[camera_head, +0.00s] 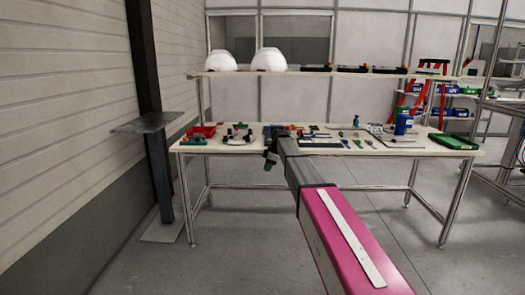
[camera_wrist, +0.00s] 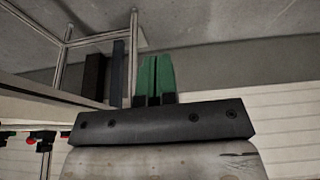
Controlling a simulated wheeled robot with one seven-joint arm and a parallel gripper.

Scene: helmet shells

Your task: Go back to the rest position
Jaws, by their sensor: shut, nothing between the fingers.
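My arm, pink and grey, reaches forward in the head view. My gripper (camera_head: 268,160) is at its far end, in front of the near edge of the workbench (camera_head: 330,150). In the wrist view the two green fingers of my gripper (camera_wrist: 154,78) stand side by side, shut with nothing between them. Two white helmet shells (camera_head: 221,60) and (camera_head: 270,60) sit on the upper shelf (camera_head: 300,74) at the left, apart from my gripper.
Tools and small parts lie on the workbench, with a red bin (camera_head: 203,131) at the left and a green case (camera_head: 454,141) at the right. A dark post (camera_head: 150,100) with a metal plate stands left of the bench. The floor in front is clear.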

